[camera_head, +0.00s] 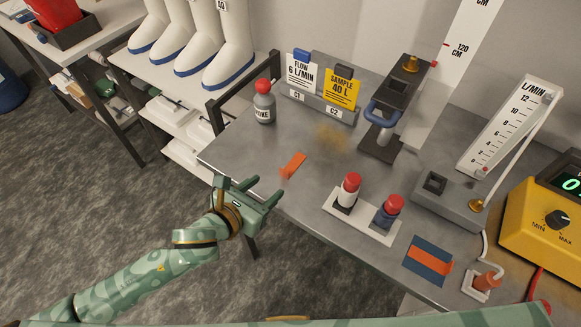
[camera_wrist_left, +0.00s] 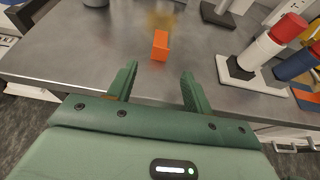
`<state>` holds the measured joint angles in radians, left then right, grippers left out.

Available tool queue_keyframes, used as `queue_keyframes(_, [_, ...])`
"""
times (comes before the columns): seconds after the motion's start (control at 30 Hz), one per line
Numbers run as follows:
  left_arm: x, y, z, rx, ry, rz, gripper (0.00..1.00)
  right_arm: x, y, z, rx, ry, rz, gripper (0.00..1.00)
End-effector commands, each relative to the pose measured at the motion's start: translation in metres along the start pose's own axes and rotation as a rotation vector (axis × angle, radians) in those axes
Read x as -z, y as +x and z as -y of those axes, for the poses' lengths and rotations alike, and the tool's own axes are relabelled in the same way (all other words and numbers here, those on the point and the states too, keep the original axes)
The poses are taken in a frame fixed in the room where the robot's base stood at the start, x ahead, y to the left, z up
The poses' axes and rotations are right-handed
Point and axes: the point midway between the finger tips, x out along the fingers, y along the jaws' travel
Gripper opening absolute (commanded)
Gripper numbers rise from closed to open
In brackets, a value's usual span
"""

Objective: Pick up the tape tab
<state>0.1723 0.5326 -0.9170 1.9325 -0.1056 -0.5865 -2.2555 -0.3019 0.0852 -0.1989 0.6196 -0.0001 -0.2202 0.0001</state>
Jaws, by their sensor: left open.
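A small orange tab (camera_head: 292,164), which looks like the tape tab, stands on the grey bench top near its front left edge. It also shows in the left wrist view (camera_wrist_left: 160,45), just beyond the fingertips and roughly centred between them. My left gripper (camera_head: 268,187) is open and empty at the bench's front edge, a short way from the tab and not touching it. Both its fingers show in the left wrist view (camera_wrist_left: 158,73), with bare bench between them. My right gripper is not in view.
A grey bottle with a red cap (camera_head: 264,104) stands behind the tab. A white holder (camera_head: 371,228) with two red-capped vials (camera_head: 349,188) is to the right. A blue pad with an orange strip (camera_head: 428,260) lies farther right. Bench around the tab is clear.

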Motion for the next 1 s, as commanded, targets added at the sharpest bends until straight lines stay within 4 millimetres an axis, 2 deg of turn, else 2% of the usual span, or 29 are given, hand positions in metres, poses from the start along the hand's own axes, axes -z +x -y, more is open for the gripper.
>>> queue_keyframes(0.03, [0.001, 0.012, 0.001, 0.001, -0.001, 0.001, 0.51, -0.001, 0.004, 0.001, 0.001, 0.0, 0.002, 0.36])
queue_keyframes(0.1, [0.001, 0.023, 0.0, 0.0, -0.002, 0.001, 0.51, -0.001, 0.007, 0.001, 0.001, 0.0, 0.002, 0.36])
queue_keyframes(0.33, [-0.001, 0.043, 0.0, 0.0, -0.002, 0.0, 0.51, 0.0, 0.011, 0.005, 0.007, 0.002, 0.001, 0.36])
queue_keyframes(0.6, [-0.004, 0.083, 0.0, 0.0, -0.002, -0.001, 0.51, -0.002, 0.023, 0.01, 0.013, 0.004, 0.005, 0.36])
queue_keyframes(0.87, [-0.006, 0.086, 0.0, 0.0, -0.001, -0.001, 0.51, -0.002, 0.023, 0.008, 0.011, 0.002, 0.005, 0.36])
queue_keyframes(0.97, [-0.006, 0.086, 0.0, 0.0, -0.001, -0.001, 0.26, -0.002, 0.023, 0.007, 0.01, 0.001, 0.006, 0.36])
queue_keyframes(1.0, [-0.006, 0.086, 0.0, 0.0, -0.001, -0.001, 0.15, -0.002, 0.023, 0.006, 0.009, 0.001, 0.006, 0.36])
